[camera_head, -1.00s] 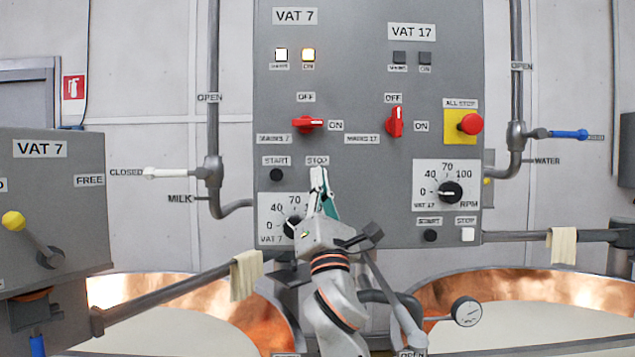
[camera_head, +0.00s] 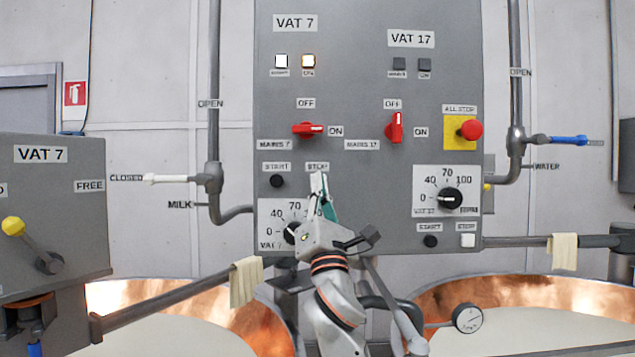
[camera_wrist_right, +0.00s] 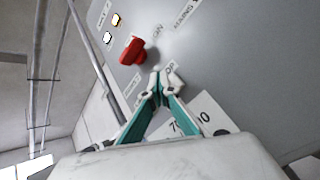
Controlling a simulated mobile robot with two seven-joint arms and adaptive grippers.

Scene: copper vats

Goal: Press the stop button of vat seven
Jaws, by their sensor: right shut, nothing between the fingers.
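The grey control panel (camera_head: 370,100) carries a VAT 7 label (camera_head: 296,23) on its left half. The vat 7 STOP label (camera_head: 317,166) sits beside a black START button (camera_head: 277,181). My right gripper (camera_head: 318,177) is shut and empty, with its tips just under the STOP label, covering the spot where the stop button would be. The button itself is hidden. In the right wrist view the fingertips (camera_wrist_right: 156,76) are together close to the panel face; contact cannot be made out. The vat 7 lamps (camera_head: 281,61) and (camera_head: 308,61) look bright. My left gripper is not in view.
A red vat 7 mains switch (camera_head: 308,130) is above the tips, and the vat 7 dial (camera_head: 292,233) is below. Vat 17 controls and a red ALL STOP button (camera_head: 470,130) are to the right. A cloth (camera_head: 246,282) hangs on a pipe at lower left.

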